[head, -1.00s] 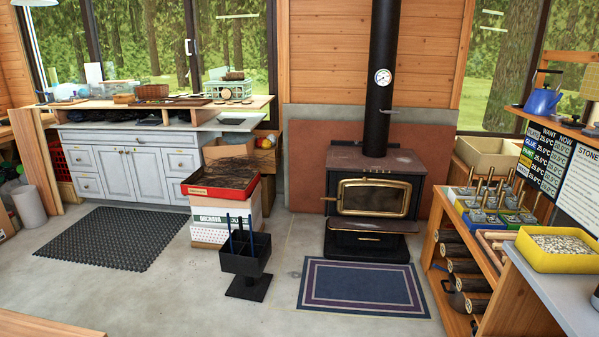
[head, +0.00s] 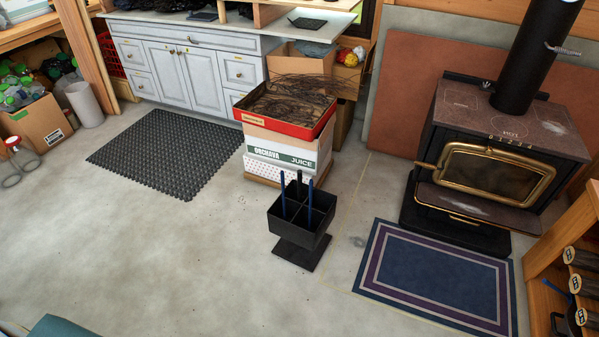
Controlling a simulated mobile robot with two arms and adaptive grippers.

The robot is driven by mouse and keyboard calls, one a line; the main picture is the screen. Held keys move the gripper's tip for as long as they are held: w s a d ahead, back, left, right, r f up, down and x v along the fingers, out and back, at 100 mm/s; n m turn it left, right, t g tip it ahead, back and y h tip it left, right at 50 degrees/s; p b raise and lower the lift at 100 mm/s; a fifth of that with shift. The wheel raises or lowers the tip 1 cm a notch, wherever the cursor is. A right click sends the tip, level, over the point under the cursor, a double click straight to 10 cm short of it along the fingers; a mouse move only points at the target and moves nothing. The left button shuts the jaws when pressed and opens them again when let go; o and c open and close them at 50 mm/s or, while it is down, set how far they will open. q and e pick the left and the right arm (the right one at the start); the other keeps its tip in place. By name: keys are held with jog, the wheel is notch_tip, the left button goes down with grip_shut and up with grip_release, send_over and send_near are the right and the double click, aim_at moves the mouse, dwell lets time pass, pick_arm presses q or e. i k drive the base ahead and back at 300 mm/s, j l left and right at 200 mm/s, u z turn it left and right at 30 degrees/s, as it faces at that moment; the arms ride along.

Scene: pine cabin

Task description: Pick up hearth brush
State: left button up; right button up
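A black divided stand (head: 300,222) on a square foot stands upright on the concrete floor near the middle of the head view. Long thin tools stick up from its compartments. Two have blue handles, one at the left (head: 283,199) and one at the right (head: 309,203), and a dark one (head: 299,182) stands at the back. Their lower ends are hidden inside the stand. I cannot tell which of them, if any, is the hearth brush. Neither of my grippers shows in the head view.
A black wood stove (head: 490,175) stands at right, with a blue bordered rug (head: 437,276) before it. A red tray of twigs (head: 285,115) sits on a juice box (head: 287,150) behind the stand. A black mat (head: 165,150) lies at left. The floor in front is clear.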

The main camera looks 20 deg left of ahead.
aim_at(301, 197)
jog(key=i+j, duration=0.6)
jog(key=j, duration=0.15)
jog(key=i+j+u, duration=0.1)
jog(key=i+j, duration=0.5)
jog(key=j, duration=0.2)
